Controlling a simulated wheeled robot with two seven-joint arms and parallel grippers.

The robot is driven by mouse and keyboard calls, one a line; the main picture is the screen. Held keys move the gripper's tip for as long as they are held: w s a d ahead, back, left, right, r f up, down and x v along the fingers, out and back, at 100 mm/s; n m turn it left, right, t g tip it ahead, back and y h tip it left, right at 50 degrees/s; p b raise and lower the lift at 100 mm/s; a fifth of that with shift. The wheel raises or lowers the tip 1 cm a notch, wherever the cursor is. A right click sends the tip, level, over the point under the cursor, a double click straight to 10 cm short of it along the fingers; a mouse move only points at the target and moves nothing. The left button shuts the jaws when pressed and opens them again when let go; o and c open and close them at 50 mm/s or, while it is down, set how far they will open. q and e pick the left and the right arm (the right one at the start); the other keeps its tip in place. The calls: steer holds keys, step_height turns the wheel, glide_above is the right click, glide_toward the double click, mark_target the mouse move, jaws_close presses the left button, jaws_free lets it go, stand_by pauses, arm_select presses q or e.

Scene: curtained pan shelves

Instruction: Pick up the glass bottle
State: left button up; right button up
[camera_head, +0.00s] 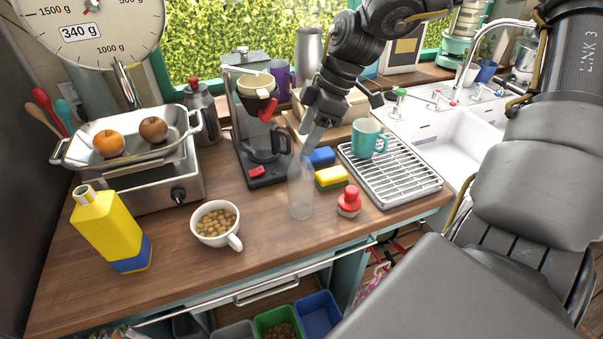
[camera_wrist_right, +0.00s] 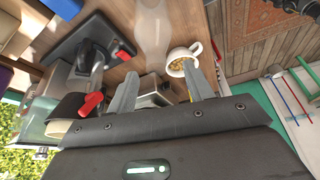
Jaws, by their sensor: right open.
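The glass bottle (camera_head: 300,192) is clear and pale. It stands upright near the front of the wooden counter, between the cup of brown pieces and the red-topped shaker. My right gripper (camera_head: 313,138) reaches down from above, just behind the bottle and close to its top. In the right wrist view, the bottle (camera_wrist_right: 155,28) lies ahead of my right gripper's (camera_wrist_right: 160,72) two spread fingers, which hold nothing. I cannot tell from these views whether a finger touches the bottle. My left gripper is not in view.
A coffee maker (camera_head: 262,150) stands behind left of the bottle. Blue and yellow sponges (camera_head: 331,177), the red-topped shaker (camera_head: 349,201) and a drying rack (camera_head: 405,182) with a teal mug (camera_head: 369,138) are to the right. The white cup (camera_head: 214,224) is front left. Counter before the bottle is clear.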

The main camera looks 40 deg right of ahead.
mark_target(300, 145)
steer(key=x, duration=0.2)
steer(key=p+x, duration=0.1)
steer(key=x, duration=0.1)
steer(key=shift+w+d, duration=0.1)
steer(key=shift+w, duration=0.2)
steer(key=shift+s, duration=0.1)
jaws_close()
